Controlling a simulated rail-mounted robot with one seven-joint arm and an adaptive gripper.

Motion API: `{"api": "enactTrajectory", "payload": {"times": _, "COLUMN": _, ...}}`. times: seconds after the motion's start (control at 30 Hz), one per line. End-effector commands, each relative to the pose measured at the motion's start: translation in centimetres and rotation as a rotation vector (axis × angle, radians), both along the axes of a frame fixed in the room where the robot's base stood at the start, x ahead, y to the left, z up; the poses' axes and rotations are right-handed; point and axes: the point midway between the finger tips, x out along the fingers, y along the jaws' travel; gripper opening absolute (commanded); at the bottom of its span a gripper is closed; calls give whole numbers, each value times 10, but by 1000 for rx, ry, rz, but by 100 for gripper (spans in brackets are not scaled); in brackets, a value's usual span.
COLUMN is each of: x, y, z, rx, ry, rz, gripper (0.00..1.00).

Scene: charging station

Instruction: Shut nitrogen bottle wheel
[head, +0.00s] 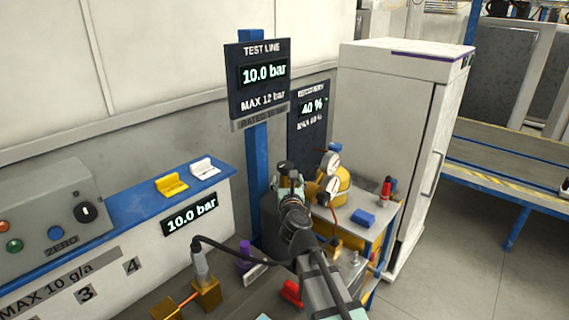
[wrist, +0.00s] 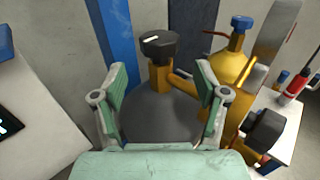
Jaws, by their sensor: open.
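The nitrogen bottle appears to be the dark grey bottle (wrist: 155,118) in the wrist view, with a brass valve and a black hand wheel (wrist: 158,44) with a white mark on top. My gripper (wrist: 163,78) is open, its two green-padded fingers apart on the left and right of the bottle's valve in the picture. The wheel shows beyond the fingertips; I see no contact. In the head view my gripper (head: 290,182) is beside the blue post, and my arm hides most of the bottle.
A blue post (head: 258,180) stands close by. To the right are a yellow bottle (wrist: 230,65) with a blue wheel, a black knob (wrist: 267,127), gauges (head: 329,188) and a red-topped tool (head: 386,188). A white cabinet (head: 400,130) stands behind. The test line sign (head: 263,75) reads 10.0 bar.

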Motion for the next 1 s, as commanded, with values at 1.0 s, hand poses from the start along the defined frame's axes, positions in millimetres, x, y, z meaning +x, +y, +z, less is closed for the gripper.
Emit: {"api": "enactTrajectory", "payload": {"times": 1.0, "x": 117, "y": 18, "z": 0, "rx": -2, "ry": 0, "rz": 0, "gripper": 69}}
